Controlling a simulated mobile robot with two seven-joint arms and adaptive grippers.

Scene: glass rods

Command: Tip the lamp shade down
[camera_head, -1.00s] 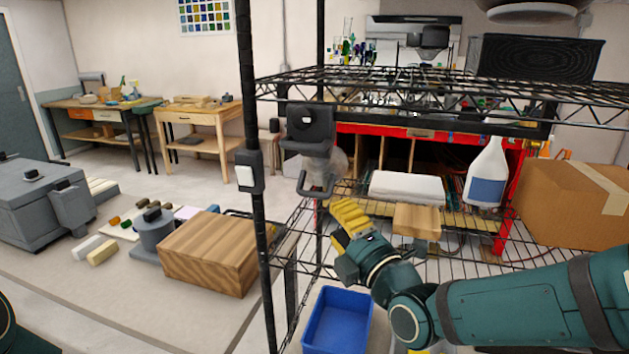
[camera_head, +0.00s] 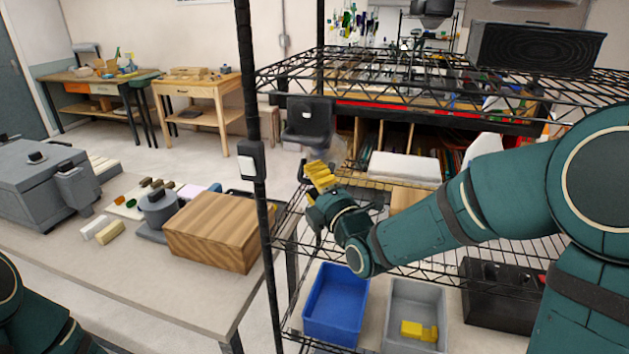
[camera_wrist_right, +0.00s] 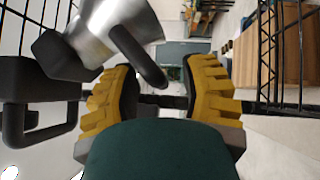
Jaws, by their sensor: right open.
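The lamp (camera_head: 308,122) is a dark unit hanging below the upper wire shelf, near the black front post. In the right wrist view its silver, cone-like shade (camera_wrist_right: 125,25) fills the upper left. A dark curved handle (camera_wrist_right: 138,57) reaches from it towards the space between my fingertips; I cannot tell if it touches a finger. My right gripper (camera_head: 319,172) has yellow ribbed fingers and is just below the lamp. In the wrist view the right gripper (camera_wrist_right: 160,88) is open, fingers apart. In the head view the shade is mostly hidden. Only part of my left arm shows, bottom left.
The black post (camera_head: 258,200) stands close left of the right gripper. The upper wire shelf (camera_head: 400,70) is above it. A blue bin (camera_head: 336,305) and a grey bin (camera_head: 415,305) are below. A wooden block (camera_head: 213,232) lies on the table at left.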

